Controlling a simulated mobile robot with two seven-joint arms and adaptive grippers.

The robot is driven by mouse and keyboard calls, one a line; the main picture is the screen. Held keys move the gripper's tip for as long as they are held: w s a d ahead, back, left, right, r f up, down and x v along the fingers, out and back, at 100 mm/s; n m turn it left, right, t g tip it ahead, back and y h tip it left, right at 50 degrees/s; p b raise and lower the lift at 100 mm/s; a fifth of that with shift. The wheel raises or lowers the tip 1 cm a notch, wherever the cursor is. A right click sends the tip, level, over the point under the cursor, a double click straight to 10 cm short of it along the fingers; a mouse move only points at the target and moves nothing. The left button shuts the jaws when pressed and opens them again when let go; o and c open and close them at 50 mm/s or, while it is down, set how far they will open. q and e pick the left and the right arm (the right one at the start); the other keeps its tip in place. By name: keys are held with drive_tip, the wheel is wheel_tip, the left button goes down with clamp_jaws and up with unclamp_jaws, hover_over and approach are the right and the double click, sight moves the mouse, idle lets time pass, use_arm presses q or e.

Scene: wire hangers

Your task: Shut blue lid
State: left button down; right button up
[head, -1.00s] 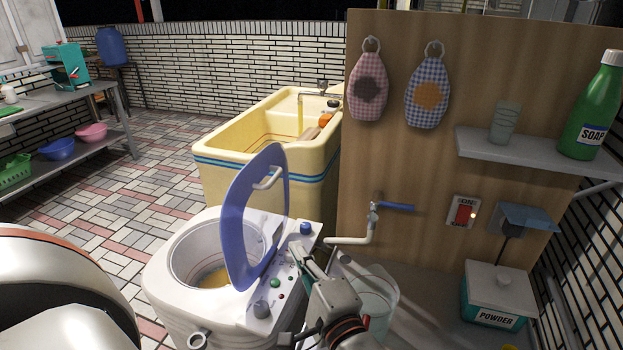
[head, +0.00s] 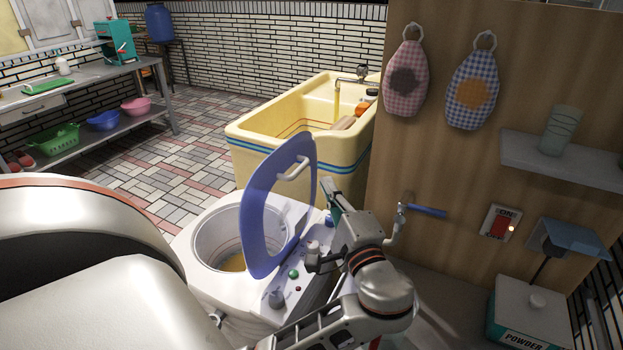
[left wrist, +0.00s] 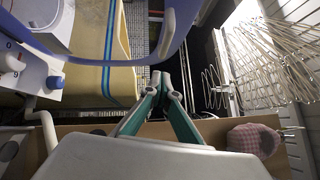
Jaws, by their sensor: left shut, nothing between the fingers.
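The blue lid (head: 262,215) stands upright, open, on the white washing machine (head: 205,285), with a white handle (head: 295,170) on its face. The round tub beneath it is uncovered and holds yellowish contents. My left gripper (head: 328,187) is shut and empty, just right of the lid's upper right edge, on the control panel side. In the left wrist view the shut fingertips (left wrist: 170,82) point toward the lid's curved rim (left wrist: 100,61); I cannot tell whether they touch it. My right gripper is not in view.
A yellow tub (head: 270,125) stands behind the machine. A wooden panel (head: 440,160) with a tap (head: 425,210), a red switch (head: 498,224) and hanging mitts is at the right. Wire hangers (left wrist: 275,55) show in the left wrist view.

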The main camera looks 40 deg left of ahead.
use_arm(q)
drive_tip(key=shift+s+a+r, duration=0.15)
drive_tip(key=shift+s+a, duration=0.05)
drive_tip(key=shift+a, duration=0.5)
drive_tip(key=shift+s+a+r, duration=0.1)
drive_tip(key=shift+s+a, duration=0.05)
drive_tip(key=shift+a, duration=0.5)
drive_tip(key=shift+s+a+r, duration=0.15)
drive_tip(key=shift+s+a, duration=0.05)
drive_tip(key=shift+a, duration=0.5)
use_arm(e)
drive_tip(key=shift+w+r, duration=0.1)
use_arm(q)
drive_tip(key=shift+a, duration=0.1)
